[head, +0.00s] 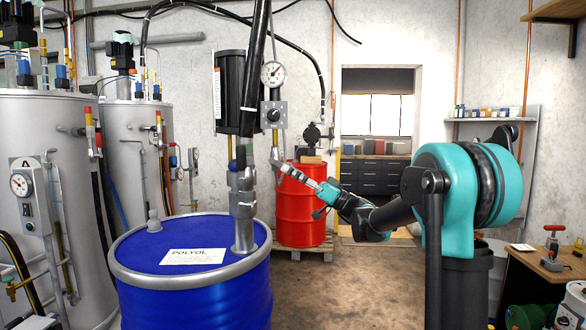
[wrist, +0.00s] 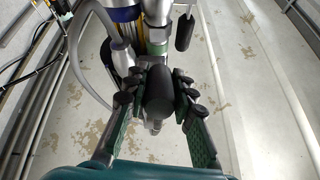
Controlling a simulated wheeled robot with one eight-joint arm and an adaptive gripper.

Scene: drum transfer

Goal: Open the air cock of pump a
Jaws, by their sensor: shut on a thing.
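A pump with a black cylinder (head: 232,92) stands by the blue drum (head: 190,262) labelled POLYOL. A round gauge (head: 273,74) and a grey box with a black knob (head: 273,114) sit beside its cylinder. My gripper (head: 284,168) reaches left in front of the red drum (head: 300,212), near the lower end of a grey pipe below that box. In the wrist view my gripper (wrist: 159,82) is shut on a black cylindrical grip (wrist: 159,100). Metal fittings lie behind the grip. I cannot tell whether this is the air cock, or its valve position.
Grey tanks (head: 40,120) stand at the left, with a gauge panel (head: 27,190) marked A. Hoses and pipes run close to the pump. A second black grip (wrist: 185,32) hangs above in the wrist view. A wooden bench (head: 545,265) is at the right. Floor (head: 350,285) is open between.

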